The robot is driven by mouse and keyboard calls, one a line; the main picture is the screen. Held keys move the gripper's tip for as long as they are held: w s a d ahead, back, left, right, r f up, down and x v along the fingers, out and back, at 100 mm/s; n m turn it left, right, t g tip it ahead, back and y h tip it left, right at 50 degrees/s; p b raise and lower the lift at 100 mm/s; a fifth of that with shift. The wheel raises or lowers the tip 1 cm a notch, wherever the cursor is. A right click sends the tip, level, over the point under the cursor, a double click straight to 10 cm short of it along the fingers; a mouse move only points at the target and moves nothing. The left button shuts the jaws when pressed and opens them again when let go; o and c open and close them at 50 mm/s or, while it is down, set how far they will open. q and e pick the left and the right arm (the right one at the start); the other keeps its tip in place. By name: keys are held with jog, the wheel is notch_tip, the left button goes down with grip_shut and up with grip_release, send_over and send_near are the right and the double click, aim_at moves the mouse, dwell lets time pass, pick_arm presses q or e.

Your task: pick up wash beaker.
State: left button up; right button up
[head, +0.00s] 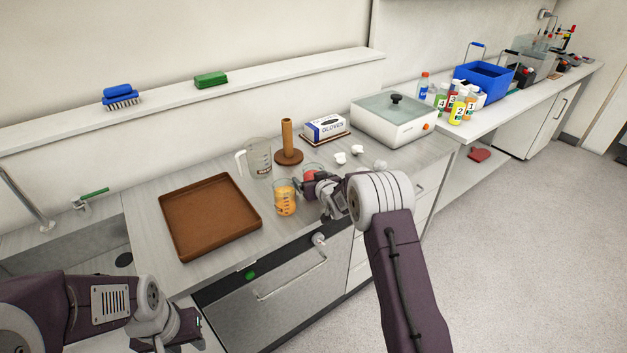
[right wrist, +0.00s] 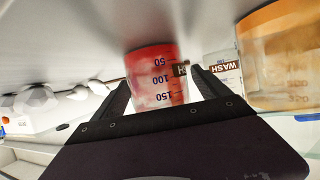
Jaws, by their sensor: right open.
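A small beaker with red liquid (head: 311,171) stands on the counter. In the right wrist view the red beaker (right wrist: 155,72) appears upside down, between the two dark fingers of my open right gripper (right wrist: 160,80); part of a brown label shows on its side. In the head view my right gripper (head: 309,186) is beside it, partly hiding it. A beaker with orange liquid (head: 285,198) stands just left, also at the right of the wrist view (right wrist: 280,60). A WASH label shows between the beakers there; I cannot tell its vessel. My left gripper (head: 185,330) is low at left, its fingers unclear.
A clear jug (head: 257,158), a brown peg stand (head: 288,157) and a glove box (head: 325,129) stand behind the beakers. A brown tray (head: 165,222) lies left. Crumpled white pieces (head: 341,158) and a lidded white appliance (head: 393,125) are to the right.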

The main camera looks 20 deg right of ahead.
aim_at(311, 168)
jog(key=shift+w+f, duration=0.25)
jog(key=shift+w, duration=0.2)
jog(key=shift+s, duration=0.1)
jog(key=shift+s+r, duration=0.1)
jog(key=c, duration=1.6)
jog(key=shift+r, duration=0.55)
notch_tip(311, 168, up, 3)
jog(key=shift+r, duration=0.1)
jog(key=shift+s+d+r+p, duration=0.25)
jog(key=shift+s+d+r, duration=0.85)
jog(key=shift+s+d, duration=0.3)
jog(key=shift+s+d+r+p, duration=0.3)
jog(key=shift+s+d+r, duration=0.9)
jog(key=shift+s, duration=0.2)
jog(key=shift+s+d+r+p, duration=0.25)
jog(key=shift+s+d+r, duration=0.8)
jog(key=shift+s+d, duration=0.35)
